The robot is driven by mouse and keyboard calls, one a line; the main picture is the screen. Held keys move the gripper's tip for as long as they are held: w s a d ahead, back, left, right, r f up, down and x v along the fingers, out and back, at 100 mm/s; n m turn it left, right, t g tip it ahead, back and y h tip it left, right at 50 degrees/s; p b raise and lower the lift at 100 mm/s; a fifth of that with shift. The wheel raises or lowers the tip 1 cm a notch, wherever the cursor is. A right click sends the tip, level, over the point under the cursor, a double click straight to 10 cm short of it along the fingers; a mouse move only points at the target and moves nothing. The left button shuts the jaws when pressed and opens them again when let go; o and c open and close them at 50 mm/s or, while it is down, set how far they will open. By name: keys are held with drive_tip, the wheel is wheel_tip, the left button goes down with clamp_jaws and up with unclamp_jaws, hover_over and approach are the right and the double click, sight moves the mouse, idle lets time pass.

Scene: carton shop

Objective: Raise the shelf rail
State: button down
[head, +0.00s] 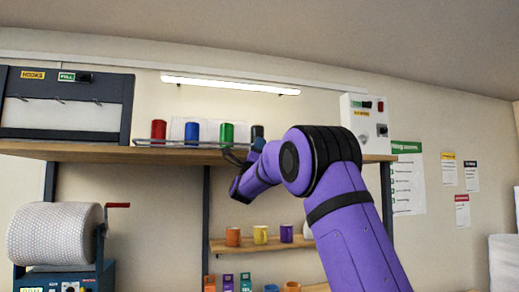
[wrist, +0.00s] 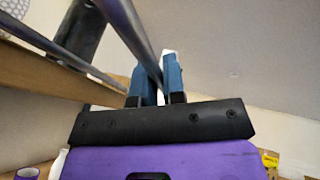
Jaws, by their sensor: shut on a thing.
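The shelf rail (head: 180,143) is a thin grey bar along the front edge of the upper wooden shelf (head: 80,152), low in front of the cups. In the wrist view the rail (wrist: 130,27) runs from the top edge down between my gripper's blue fingers. My gripper (wrist: 158,75) is shut on the rail near its right end. In the head view my gripper (head: 238,157) is small and partly hidden by my purple wrist. A second, lower bar (wrist: 60,55) shows in the wrist view along the shelf edge.
Red (head: 158,129), blue (head: 192,132), green (head: 227,132) and dark (head: 257,131) cups stand on the shelf by the rail. A hooks cabinet (head: 65,104) is at left, a white switch box (head: 366,122) at right. Below is a smaller shelf (head: 262,244) with mugs.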

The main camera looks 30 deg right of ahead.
drive_tip(key=shift+w+d+r+n+t+y, duration=0.1)
drive_tip(key=shift+w+r+n+t+y, duration=0.5)
drive_tip(key=shift+n+y, duration=1.45)
drive_tip(key=shift+w+d+r+n+t+y, duration=0.1)
drive_tip(key=shift+r+n+t+y, duration=0.55)
drive_tip(key=shift+n+t+y, duration=1.05)
drive_tip(key=shift+w+d+r+n+t+y, duration=0.1)
drive_tip(key=shift+w+r+n+t+y, duration=0.35)
drive_tip(key=shift+n+y, duration=1.95)
drive_tip(key=shift+s+r, duration=0.15)
drive_tip(key=c, duration=1.2)
unclamp_jaws()
drive_tip(key=shift+s+a, duration=0.1)
drive_tip(key=v, duration=1)
drive_tip(key=shift+s+a+f, duration=0.15)
drive_tip(key=shift+s+f, duration=0.05)
drive_tip(key=shift+f, duration=0.05)
